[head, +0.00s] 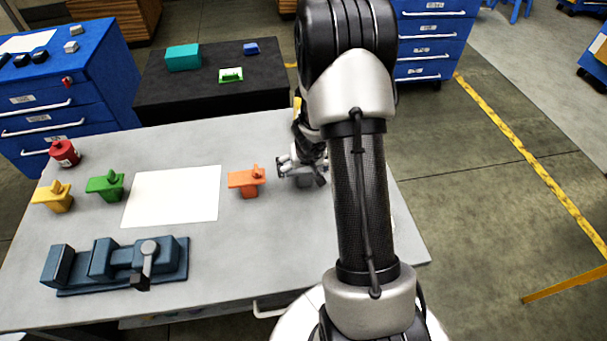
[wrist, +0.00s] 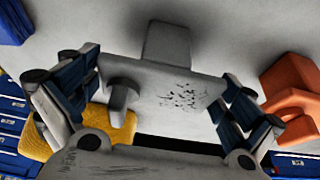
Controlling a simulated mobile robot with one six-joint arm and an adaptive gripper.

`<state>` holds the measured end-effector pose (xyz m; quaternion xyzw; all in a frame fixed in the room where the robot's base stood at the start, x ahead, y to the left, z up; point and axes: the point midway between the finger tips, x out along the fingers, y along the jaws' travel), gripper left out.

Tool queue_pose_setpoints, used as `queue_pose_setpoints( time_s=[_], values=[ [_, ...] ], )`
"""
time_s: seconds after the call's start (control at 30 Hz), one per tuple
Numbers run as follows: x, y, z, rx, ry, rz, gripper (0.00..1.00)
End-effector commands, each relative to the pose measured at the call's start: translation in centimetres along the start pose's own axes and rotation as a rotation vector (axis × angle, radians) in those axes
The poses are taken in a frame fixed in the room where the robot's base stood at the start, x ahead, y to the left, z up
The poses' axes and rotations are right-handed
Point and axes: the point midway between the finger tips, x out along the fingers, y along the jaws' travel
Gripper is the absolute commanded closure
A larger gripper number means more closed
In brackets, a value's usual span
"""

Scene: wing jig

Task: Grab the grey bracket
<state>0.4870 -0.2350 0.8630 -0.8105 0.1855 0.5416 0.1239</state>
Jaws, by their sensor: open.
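The grey bracket shows in the wrist view (wrist: 180,92) as a flat plate with a small knob on its left and a block-like foot at the top. The plate lies between the two fingers of my gripper (wrist: 162,76), which are apart. A gap shows on the right side; on the left I cannot tell whether the finger touches. In the head view my gripper (head: 302,170) is low over the right part of the grey table, right of the orange bracket, and the grey bracket (head: 305,182) is mostly hidden under it.
A black table (head: 215,95) stands behind.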

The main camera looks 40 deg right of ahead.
Motion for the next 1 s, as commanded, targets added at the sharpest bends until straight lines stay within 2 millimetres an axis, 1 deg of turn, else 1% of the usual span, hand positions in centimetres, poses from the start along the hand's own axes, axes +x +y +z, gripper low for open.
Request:
queue_pose_setpoints(
  time_s=[0.1,0.73,1.0],
  values=[
    [-0.09,0.0,-0.05,0.0,0.0,0.0,0.01],
    [-0.09,0.0,-0.02,0.0,0.0,0.0,0.43],
    [-0.18,0.0,-0.1,0.0,0.001,0.0,0.43]
  ],
)
